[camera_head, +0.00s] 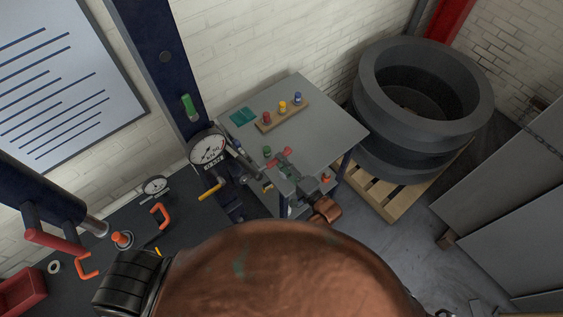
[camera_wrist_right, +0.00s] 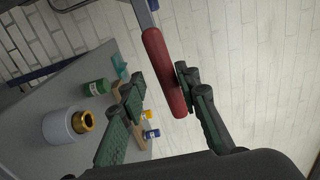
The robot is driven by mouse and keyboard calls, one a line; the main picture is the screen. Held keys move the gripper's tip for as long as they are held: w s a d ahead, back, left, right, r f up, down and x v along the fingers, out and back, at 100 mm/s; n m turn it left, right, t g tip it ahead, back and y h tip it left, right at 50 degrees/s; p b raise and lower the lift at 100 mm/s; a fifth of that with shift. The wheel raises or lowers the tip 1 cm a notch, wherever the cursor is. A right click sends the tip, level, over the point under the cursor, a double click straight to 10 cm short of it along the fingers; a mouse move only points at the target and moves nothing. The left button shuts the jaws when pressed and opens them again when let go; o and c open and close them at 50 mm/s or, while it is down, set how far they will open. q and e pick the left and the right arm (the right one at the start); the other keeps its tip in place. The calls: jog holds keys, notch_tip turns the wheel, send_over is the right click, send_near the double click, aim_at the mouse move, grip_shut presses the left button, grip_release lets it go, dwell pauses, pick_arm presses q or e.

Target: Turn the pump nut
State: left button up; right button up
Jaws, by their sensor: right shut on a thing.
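My right gripper (camera_head: 282,161) is beside the grey table in the head view. It is shut on a red handle (camera_head: 274,162), which lies between its fingers in the right wrist view (camera_wrist_right: 165,72). A grey metal shank (camera_wrist_right: 145,16) runs up from the handle. A gold-coloured ring (camera_wrist_right: 83,121) sits on a pale cylinder (camera_wrist_right: 60,126) in the right wrist view, apart from the fingers. A round dial gauge (camera_head: 207,149) and a yellow lever (camera_head: 210,190) are left of the gripper. I cannot tell which part is the pump nut. My left gripper does not show.
The grey table (camera_head: 335,128) bears a wooden rack (camera_head: 284,115) with red, yellow and blue bottles, and a green bottle (camera_head: 267,151). Large dark rings (camera_head: 415,130) stand on a pallet (camera_head: 388,198) to the right. Orange clamps (camera_head: 160,215) lie on the dark bench.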

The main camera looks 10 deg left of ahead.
notch_tip(320, 180, down, 4)
jog(key=m+b, duration=0.2)
notch_tip(320, 180, up, 4)
jog(key=n+p, duration=0.2)
jog(key=p, duration=0.1)
jog(key=shift+w+d+f+n, duration=0.1)
jog(key=shift+f+n, duration=0.05)
jog(key=shift+n, duration=0.15)
dwell(0.4)
jog(key=shift+r, duration=0.2)
grip_shut()
jog(key=shift+r, duration=0.1)
